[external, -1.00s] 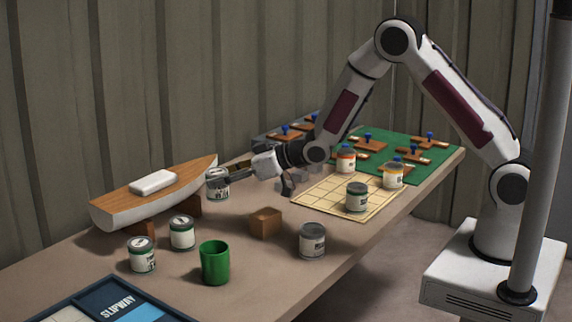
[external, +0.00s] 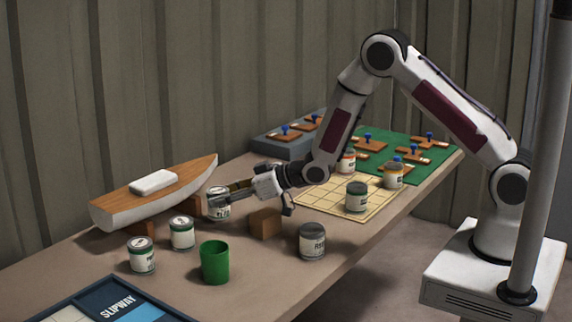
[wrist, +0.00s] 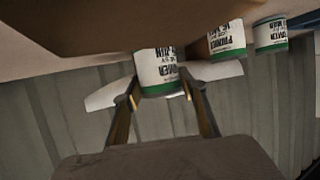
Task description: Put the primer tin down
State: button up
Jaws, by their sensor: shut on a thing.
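My gripper (external: 224,200) is shut on a white tin with a grey lid (external: 217,208), beside the near side of the boat hull. In the wrist view the fingers (wrist: 160,88) sit either side of this tin (wrist: 158,70), which has a green band and appears upside down there. The tin looks upright and low over the table; I cannot tell whether its base touches. Two similar green-banded tins stand nearer the camera, one (external: 181,233) beside the other (external: 142,256).
The boat hull (external: 125,211) with a white block on it stands left. A brown block (external: 265,223), a green cup (external: 215,262) and a grey-lidded tin (external: 312,242) stand nearby. A grid sheet (external: 318,196) with tins lies right. A slipway board (external: 92,305) lies in front.

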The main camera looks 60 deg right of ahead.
jog(key=shift+f, duration=1.3)
jog(key=shift+f, duration=0.1)
jog(key=o, duration=1.3)
jog(key=shift+f, duration=0.1)
jog(key=shift+o, duration=0.2)
jog(key=shift+r, duration=0.2)
jog(key=shift+v, duration=6)
jog(key=shift+d, duration=0.1)
